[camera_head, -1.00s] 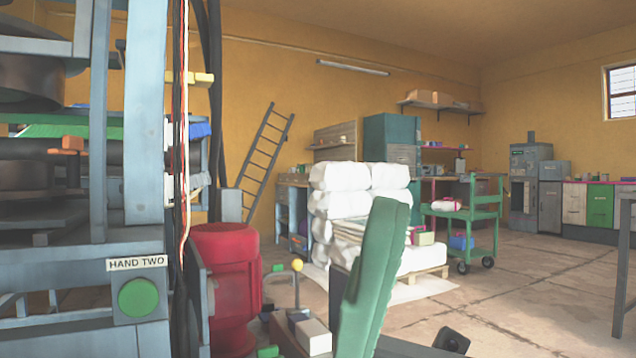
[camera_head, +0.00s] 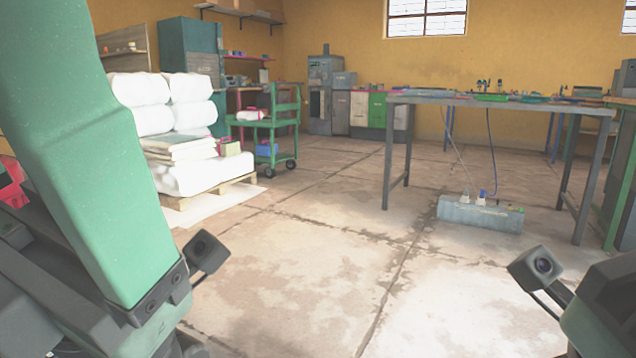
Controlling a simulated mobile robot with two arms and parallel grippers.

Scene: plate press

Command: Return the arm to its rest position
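My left arm, a long green link, rises along the left side of the head view. Its dark lower end and a small camera on a bracket are at the lower left. Part of my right arm, with another small camera, shows at the lower right corner. Neither gripper's fingers are in view, so I cannot see whether they hold anything. The plate press is out of view. A small piece of a red object (camera_head: 12,182) shows at the left edge, mostly hidden behind my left arm.
White bales (camera_head: 198,176) stand on a pallet at left, a green cart (camera_head: 283,120) behind them. The concrete floor (camera_head: 310,265) ahead is open.

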